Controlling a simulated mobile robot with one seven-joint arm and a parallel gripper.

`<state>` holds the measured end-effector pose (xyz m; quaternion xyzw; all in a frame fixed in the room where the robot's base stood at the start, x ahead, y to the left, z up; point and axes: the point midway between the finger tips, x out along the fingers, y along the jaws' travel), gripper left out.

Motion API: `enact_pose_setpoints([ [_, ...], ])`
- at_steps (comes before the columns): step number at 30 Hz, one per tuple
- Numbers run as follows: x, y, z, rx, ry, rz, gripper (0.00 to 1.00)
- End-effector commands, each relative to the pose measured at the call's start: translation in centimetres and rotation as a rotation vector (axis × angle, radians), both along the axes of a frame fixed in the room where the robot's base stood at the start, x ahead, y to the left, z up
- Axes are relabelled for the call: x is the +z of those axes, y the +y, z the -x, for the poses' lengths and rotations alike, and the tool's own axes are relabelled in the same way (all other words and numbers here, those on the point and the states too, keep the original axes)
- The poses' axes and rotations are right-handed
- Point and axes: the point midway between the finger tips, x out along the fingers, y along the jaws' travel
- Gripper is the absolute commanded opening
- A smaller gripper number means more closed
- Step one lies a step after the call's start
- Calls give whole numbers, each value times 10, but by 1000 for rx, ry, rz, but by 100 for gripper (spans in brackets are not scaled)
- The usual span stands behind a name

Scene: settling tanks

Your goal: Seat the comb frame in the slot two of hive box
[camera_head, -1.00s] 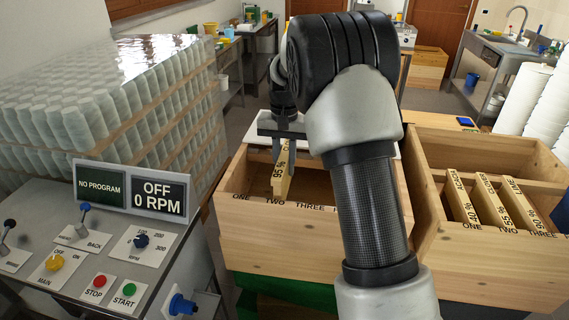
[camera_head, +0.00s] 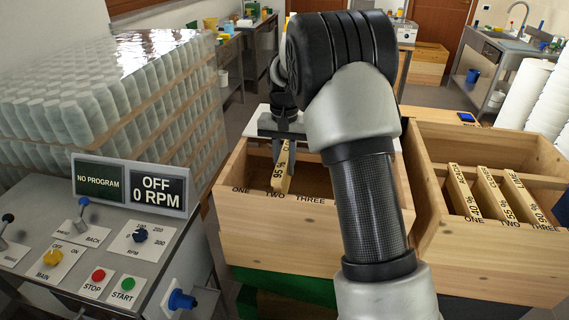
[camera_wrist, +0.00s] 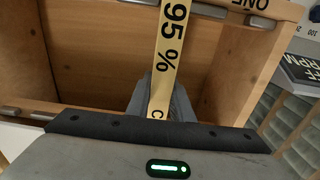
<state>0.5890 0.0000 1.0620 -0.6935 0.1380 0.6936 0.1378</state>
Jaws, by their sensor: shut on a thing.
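My gripper (camera_head: 284,157) is shut on the comb frame (camera_head: 281,180), a pale wooden bar marked "95 %". It holds the frame over the left hive box (camera_head: 290,228), whose front rim reads ONE, TWO, THREE. In the head view the frame's near end is just behind the rim, close to the TWO label. In the wrist view the gripper (camera_wrist: 160,100) grips the frame (camera_wrist: 170,45) above the open box (camera_wrist: 220,85), with the ONE label to the right of the frame. I cannot tell whether the frame touches the box. My arm hides the box's right part.
A second wooden box (camera_head: 480,250) at right holds several labelled frames, including 40 % (camera_head: 462,190). A control panel (camera_head: 90,245) with an "OFF 0 RPM" display (camera_head: 158,190) stands at left. Wrapped jars (camera_head: 110,110) are stacked behind it.

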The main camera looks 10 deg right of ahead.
Motion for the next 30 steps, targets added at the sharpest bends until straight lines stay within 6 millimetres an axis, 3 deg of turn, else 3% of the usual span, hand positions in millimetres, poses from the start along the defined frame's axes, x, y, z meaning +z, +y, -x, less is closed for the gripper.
enact_pose_setpoints([
  [30,-23,0,-1,0,-2,0,0],
])
